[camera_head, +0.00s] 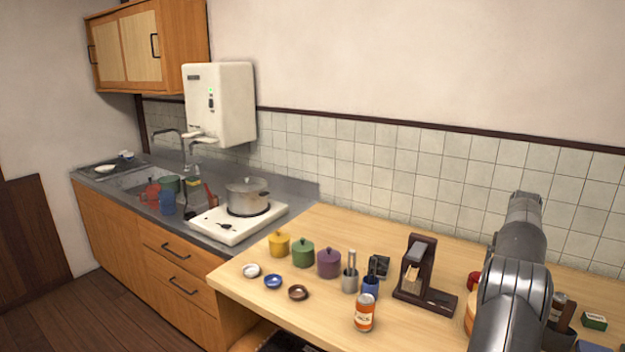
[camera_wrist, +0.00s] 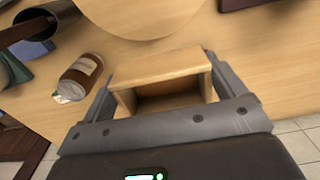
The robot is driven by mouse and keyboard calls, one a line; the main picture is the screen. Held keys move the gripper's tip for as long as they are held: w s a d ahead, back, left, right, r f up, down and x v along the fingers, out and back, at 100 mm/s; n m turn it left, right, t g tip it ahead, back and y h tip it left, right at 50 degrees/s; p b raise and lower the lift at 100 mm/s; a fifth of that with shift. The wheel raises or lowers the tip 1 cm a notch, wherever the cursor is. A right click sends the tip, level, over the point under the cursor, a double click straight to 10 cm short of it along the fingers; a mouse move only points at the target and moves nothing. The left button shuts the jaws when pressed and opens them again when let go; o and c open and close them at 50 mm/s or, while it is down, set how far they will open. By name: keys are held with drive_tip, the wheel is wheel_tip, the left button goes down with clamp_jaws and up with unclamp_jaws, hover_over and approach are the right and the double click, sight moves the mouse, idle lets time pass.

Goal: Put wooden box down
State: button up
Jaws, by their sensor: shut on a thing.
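The wooden box (camera_wrist: 160,68) is a small light-wood box with an open hollow side facing the wrist camera. My gripper (camera_wrist: 160,88) is shut on it, with one grey finger along each side. The box is over the light-wood table (camera_wrist: 235,55), close to its edge; I cannot tell whether it touches the top. In the head view my grey arm (camera_head: 512,285) reaches over the right part of the table (camera_head: 345,225). The box and gripper are hidden there.
A brown labelled jar (camera_wrist: 80,76) stands left of the box, near a dark metal cup (camera_wrist: 35,42). A round wooden board (camera_wrist: 135,12) lies beyond. Farther left on the table are an orange can (camera_head: 364,312), a dark wooden stand (camera_head: 412,275) and several lidded pots.

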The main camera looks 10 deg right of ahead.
drive_tip(key=a+r+n+t, duration=0.1)
drive_tip(key=a+r+n, duration=0.1)
drive_tip(key=a+r, duration=0.8)
drive_tip(key=a+r+n+t, duration=0.1)
drive_tip(key=a+r, duration=0.5)
drive_tip(key=a, duration=0.9)
drive_tip(key=s+a+r+n, duration=0.1)
drive_tip(key=s+a+r, duration=0.3)
drive_tip(key=a, duration=0.5)
drive_tip(key=w+a+f+n, duration=0.1)
drive_tip(key=w+a+f, duration=0.4)
drive_tip(key=w+f, duration=0.1)
drive_tip(key=w+a+f+n, duration=0.2)
drive_tip(key=w+a+f, duration=0.2)
drive_tip(key=f, duration=0.5)
drive_tip(key=w+a+f+n+t, duration=0.1)
drive_tip(key=w+a+f+n, duration=0.1)
drive_tip(key=w+a+f, duration=0.3)
wheel_tip(320, 180, down, 3)
drive_tip(key=w, duration=0.2)
drive_tip(key=shift+w+a, duration=0.3)
drive_tip(key=shift+w, duration=0.1)
